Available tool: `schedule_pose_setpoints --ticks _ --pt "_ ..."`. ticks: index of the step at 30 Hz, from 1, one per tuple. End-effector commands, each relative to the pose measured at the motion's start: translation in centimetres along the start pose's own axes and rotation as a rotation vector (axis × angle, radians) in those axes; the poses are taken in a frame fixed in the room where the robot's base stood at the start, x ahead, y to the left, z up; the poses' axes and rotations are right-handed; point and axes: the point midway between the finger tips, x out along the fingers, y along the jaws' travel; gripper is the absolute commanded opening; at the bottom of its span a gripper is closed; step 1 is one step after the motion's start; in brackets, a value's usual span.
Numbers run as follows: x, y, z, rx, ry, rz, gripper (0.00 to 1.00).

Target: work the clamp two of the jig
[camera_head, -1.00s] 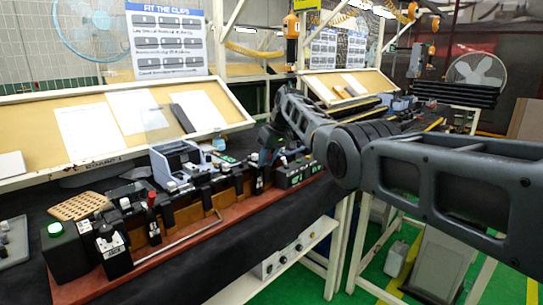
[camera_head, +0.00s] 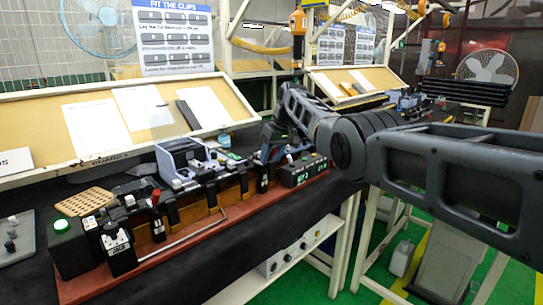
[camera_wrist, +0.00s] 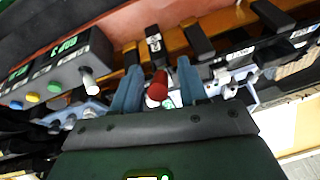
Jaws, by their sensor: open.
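The jig is a long red-brown base (camera_head: 150,262) on the dark bench, with black posts and clamps along it. In the wrist view a clamp's red handle (camera_wrist: 158,86) stands between the two blue fingers of my gripper (camera_wrist: 157,86). The fingers are apart, one on each side of the handle; I cannot tell whether either touches it. In the head view my gripper (camera_head: 272,141) is at the jig's right part, by a black clamp (camera_head: 263,181), and my arm partly hides it. Another clamp with a red handle (camera_head: 156,198) stands upright at the left.
A black box with green displays (camera_head: 297,174) is at the jig's right end, close to my gripper; it also shows in the wrist view (camera_wrist: 66,70). A box with a green button (camera_head: 67,242) is at the left end. The bench's dark front strip (camera_head: 240,240) is clear.

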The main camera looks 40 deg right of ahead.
Motion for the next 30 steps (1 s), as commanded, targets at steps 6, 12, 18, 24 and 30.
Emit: schedule_pose_setpoints --ticks 6,12,18,24,30 --pt "-0.5 0.0 -0.1 0.000 0.002 0.000 0.43" --pt "-2.6 0.0 0.0 0.000 0.003 0.000 0.43" --pt "-5.7 0.1 0.0 -0.001 0.003 0.001 0.43" --pt "-7.5 0.1 0.0 0.000 0.000 0.000 0.43" --pt "-7.8 0.0 0.0 0.000 0.000 0.000 0.43"
